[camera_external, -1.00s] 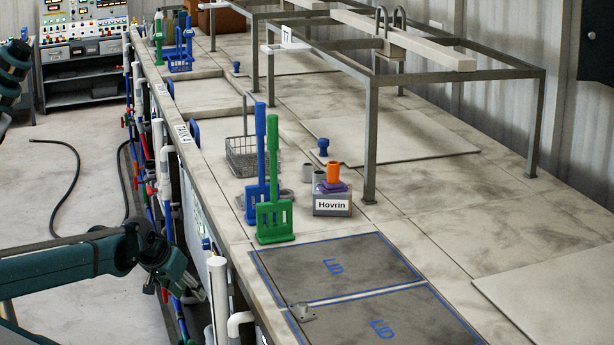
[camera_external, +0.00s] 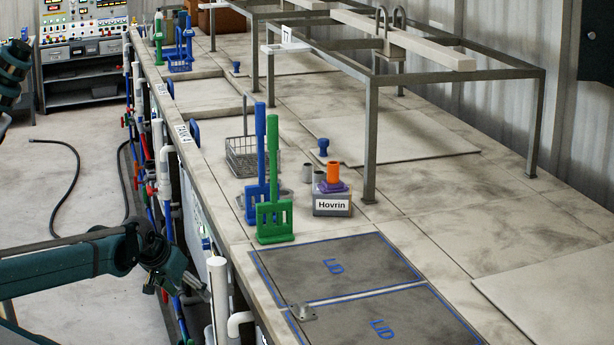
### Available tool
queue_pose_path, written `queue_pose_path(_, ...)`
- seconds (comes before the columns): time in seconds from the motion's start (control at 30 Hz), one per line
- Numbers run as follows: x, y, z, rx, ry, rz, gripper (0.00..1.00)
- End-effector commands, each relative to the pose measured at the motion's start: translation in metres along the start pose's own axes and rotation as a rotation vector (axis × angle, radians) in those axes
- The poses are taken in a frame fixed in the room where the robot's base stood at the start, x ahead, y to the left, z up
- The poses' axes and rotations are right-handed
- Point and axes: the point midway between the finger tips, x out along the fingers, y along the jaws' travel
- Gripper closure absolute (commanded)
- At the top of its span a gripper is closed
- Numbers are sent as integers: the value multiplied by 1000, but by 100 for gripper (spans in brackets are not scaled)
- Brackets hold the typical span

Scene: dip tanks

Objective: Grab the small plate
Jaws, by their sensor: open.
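My gripper (camera_external: 176,291) hangs at the lower left, at the end of my dark teal arm. It is beside the tank bench's front edge, over the pipes, apart from the bench-top items. It is small and dark here, with nothing visible in it. No thing is clearly recognizable as the small plate. A green slotted paddle (camera_external: 273,222) with a tall handle stands upright on the bench, in front of a similar blue paddle (camera_external: 254,200). A small grey metal piece (camera_external: 303,312) lies at the edge between the two dark lids.
Two dark lids (camera_external: 335,268) marked LID lie flush in the bench. A box labelled Hovrin (camera_external: 332,205), a wire basket (camera_external: 241,158) and a metal frame (camera_external: 370,140) stand farther back. White pipes (camera_external: 219,290) rise along the front edge.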

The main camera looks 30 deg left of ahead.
Motion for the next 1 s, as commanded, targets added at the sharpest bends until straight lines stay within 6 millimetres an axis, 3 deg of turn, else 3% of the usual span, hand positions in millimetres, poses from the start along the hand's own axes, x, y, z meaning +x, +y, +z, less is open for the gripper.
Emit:
queue_pose_path(0.2,-4,0,-3,0,0,0,43)
queue_pose_path(0.37,-20,0,-14,0,0,0,43)
queue_pose_path(0.57,-55,0,-40,0,0,0,43)
queue_pose_path(0.8,-109,0,-78,0,0,0,43)
queue_pose_path(1.0,-139,0,-99,0,0,0,43)
